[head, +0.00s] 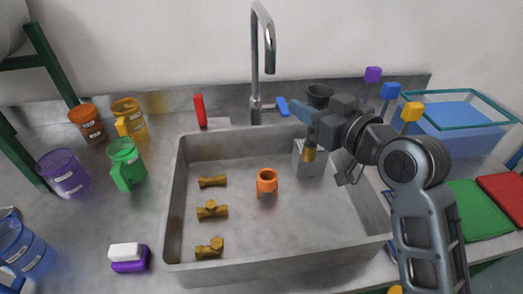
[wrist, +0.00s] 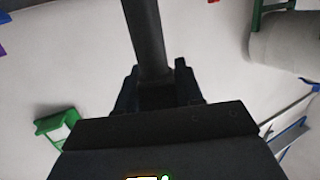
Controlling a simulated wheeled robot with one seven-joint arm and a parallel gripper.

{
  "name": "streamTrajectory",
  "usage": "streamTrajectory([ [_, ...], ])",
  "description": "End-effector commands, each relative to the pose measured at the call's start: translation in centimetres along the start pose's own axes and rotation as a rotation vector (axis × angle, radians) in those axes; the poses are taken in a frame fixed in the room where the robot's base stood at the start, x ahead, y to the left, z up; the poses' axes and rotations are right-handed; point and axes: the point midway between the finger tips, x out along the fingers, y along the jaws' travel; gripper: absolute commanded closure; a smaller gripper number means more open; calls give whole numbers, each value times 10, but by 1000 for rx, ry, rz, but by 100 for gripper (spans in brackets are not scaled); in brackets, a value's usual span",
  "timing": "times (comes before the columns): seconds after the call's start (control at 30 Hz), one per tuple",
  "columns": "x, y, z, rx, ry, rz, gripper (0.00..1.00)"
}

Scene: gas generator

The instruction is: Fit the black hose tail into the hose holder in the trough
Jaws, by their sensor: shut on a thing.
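My gripper (head: 303,116) is above the right rear of the trough, its fingers pointing left. In the wrist view the gripper (wrist: 157,95) is shut on a black cylindrical piece, probably the black hose tail (wrist: 145,38), which stands out straight past the fingers. I cannot make out this piece clearly in the head view. The steel trough (head: 174,210) is below. A small orange piece with short legs (head: 267,181), which may be the hose holder, stands on its floor. A grey block (head: 312,167) with a brass fitting (head: 308,154) is under my gripper.
Several brass fittings (head: 212,210) lie at the trough's left. A tall faucet (head: 262,60) rises behind it, beside a red handle (head: 200,111) and a blue handle (head: 282,106). A dark cup-like thing (head: 319,92) shows behind my gripper. Coloured mugs (head: 124,162) stand at left.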

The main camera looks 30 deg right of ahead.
Motion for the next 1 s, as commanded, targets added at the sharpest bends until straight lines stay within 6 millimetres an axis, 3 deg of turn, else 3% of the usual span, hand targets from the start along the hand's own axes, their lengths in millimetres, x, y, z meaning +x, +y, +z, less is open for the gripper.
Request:
streamTrajectory([
  [0.2, 31, -40, 23, 0, -2, -5, 97],
  [0.4, 52, -65, 39, 0, 0, -2, 97],
  [0.57, 57, -72, 45, 0, 1, -1, 97],
  [0.83, 62, -72, 78, 0, -1, 0, 97],
  [1.0, 63, -72, 84, 0, 1, 0, 97],
])
